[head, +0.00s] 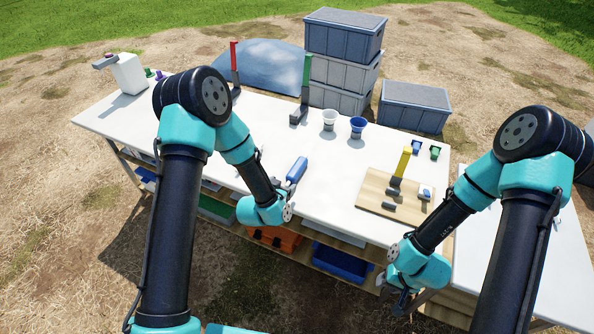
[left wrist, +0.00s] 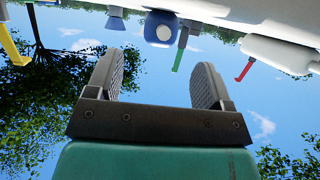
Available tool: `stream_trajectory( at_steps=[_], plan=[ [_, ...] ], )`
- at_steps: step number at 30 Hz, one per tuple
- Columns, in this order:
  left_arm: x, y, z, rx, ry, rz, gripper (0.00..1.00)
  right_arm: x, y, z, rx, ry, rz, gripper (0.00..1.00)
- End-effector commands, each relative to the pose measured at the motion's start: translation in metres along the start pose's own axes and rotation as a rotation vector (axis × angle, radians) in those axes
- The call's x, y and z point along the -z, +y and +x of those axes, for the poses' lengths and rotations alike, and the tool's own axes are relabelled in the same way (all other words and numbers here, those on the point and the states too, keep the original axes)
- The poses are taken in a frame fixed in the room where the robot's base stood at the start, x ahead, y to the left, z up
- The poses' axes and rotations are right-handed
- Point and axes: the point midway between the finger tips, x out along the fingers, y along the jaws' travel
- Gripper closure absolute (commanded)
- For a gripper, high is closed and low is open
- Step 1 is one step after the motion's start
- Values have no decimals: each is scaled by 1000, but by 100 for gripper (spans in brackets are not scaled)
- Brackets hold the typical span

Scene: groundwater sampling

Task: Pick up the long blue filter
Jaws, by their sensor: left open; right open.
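The long blue filter (head: 297,169) lies near the front edge of the white table, just beyond my left wrist in the head view. In the left wrist view, which is upside down, a blue round body with a white end (left wrist: 159,28), apparently the filter, shows beyond the fingertips. My left gripper (left wrist: 157,76) is open, with nothing between its fingers; its fingers are mostly hidden in the head view. My right gripper (head: 403,299) is low at the table's front right, partly hidden by its wrist, open, and apart from the filter.
The white table (head: 235,140) has clear room left of the filter. A white cup (head: 330,118) and a blue cup (head: 357,126) stand behind it. Red (head: 234,60) and green (head: 307,70) uprights stand further back. A wooden board (head: 372,190) with a yellow upright (head: 403,160) is at right.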

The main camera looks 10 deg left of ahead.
Motion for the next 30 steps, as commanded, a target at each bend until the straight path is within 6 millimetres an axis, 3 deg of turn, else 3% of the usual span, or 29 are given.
stream_trajectory(
  at_steps=[3, 16, 25, 30],
  plan=[
    [0, 0, 10, 0, 0, 0, 26, 0, 0, 0, 0, 0, 0, 57],
    [-1, 0, 15, 0, 0, 0, 26, 0, 0, 0, 0, 0, 0, 57],
    [-3, 0, 52, 0, 1, 0, 26, 0, 0, 0, 0, 0, 0, 57],
    [-3, 0, 63, -1, -2, -1, 26, 0, 0, 0, 0, 0, 0, 57]
  ],
)
